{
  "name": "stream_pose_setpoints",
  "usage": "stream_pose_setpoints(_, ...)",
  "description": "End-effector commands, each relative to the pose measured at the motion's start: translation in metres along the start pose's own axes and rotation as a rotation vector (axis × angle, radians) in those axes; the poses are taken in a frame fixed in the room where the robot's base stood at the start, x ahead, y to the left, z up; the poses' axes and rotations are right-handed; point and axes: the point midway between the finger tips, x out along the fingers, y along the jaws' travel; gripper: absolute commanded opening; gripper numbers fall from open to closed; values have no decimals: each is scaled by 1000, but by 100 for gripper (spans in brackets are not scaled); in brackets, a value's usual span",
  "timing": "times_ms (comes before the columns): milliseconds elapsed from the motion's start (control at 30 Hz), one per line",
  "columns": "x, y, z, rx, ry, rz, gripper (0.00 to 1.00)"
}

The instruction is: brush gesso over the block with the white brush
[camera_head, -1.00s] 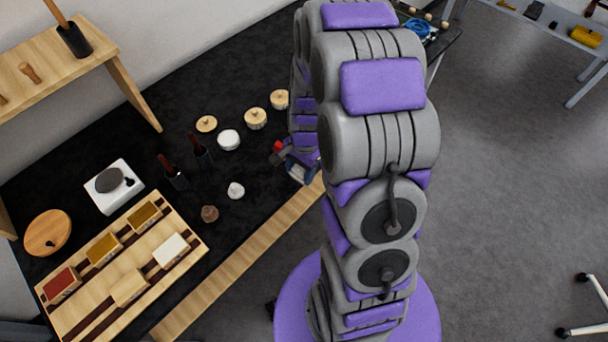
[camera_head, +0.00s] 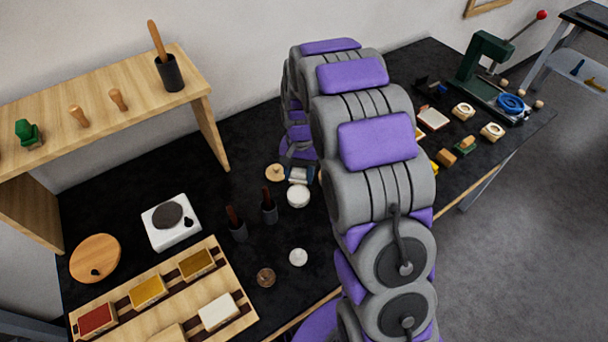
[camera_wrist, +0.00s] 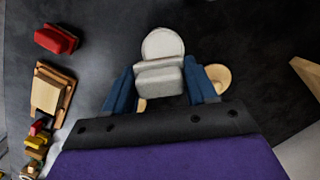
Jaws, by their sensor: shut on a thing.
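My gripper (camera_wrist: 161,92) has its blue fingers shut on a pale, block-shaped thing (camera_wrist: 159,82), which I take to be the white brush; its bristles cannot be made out. A round white-topped pot (camera_wrist: 163,43) lies just beyond it in the wrist view. In the head view my gripper (camera_head: 298,174) is small, partly behind my arm, close above the white pot (camera_head: 298,196). Whether the brush touches the pot cannot be told. A white-topped block (camera_head: 218,312) sits on the wooden tray (camera_head: 240,297) at lower left; which block the task means is unclear.
Dark brush cups (camera_head: 269,211) and a small white piece (camera_head: 298,257) stand on the black table. A hot plate (camera_head: 171,222) and a wooden shelf (camera_head: 100,95) are at left. A green press (camera_head: 485,65) is at right. My arm hides the middle.

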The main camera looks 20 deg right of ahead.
Motion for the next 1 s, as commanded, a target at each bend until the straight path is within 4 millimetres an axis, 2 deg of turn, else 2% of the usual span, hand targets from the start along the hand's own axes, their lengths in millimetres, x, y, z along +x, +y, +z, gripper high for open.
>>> stream_pose_setpoints(600,52,0,-9,2,-1,-1,32)
stream_pose_setpoints(1000,56,0,-9,2,1,-1,32)
